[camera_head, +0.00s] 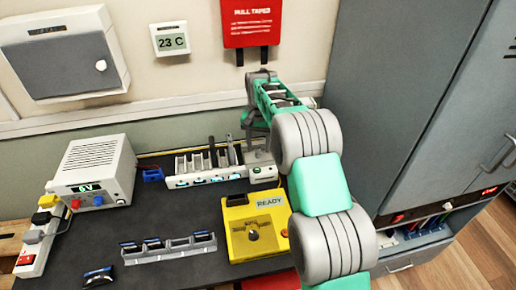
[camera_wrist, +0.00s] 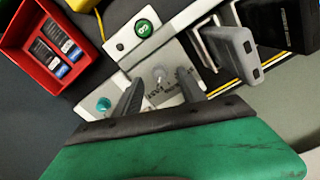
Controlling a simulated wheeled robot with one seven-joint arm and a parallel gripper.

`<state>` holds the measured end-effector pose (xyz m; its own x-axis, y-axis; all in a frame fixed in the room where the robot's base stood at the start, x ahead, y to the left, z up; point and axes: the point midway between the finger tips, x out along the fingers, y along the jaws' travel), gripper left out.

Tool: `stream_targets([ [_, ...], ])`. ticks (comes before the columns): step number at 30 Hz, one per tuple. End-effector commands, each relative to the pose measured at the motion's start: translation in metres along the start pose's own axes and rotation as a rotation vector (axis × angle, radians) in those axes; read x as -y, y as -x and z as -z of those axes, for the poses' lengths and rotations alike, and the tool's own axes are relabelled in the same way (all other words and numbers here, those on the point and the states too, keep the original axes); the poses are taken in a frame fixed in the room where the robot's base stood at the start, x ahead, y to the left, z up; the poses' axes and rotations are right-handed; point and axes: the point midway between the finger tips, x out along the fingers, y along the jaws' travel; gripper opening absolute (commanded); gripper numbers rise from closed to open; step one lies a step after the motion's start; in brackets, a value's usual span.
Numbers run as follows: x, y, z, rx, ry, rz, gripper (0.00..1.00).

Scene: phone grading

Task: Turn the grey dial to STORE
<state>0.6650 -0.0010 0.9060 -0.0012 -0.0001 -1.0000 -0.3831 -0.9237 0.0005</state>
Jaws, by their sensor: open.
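The grey dial (camera_wrist: 160,76) sits on a light panel (camera_wrist: 165,98) with small printed labels that are too blurred to read. In the wrist view it lies between the fingertips of my gripper (camera_wrist: 160,82). The two dark fingers are spread, one on each side of the dial; whether they touch it I cannot tell. A round green indicator (camera_wrist: 143,28) and a teal button (camera_wrist: 103,104) sit on the same unit. In the head view my gripper (camera_head: 257,145) is over the right end of the slotted rack (camera_head: 210,180), and the dial cannot be made out.
A grey device (camera_wrist: 235,50) stands in the rack close to the fingers. A red tray (camera_wrist: 14,40) holds small items. A yellow READY box (camera_head: 275,232) with a dark knob stands in front. A power supply (camera_head: 100,170) is at left, and a tall cabinet (camera_head: 420,110) at right.

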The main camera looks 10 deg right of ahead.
Motion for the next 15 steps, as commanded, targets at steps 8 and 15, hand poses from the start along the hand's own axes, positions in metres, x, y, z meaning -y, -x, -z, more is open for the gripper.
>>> stream_targets([
  [8, 0.0, -0.024, 0.0, -0.001, 0.001, 0.0, 0.48],
  [15, 0.0, -0.024, 0.0, -0.001, 0.001, 0.0, 0.41],
])
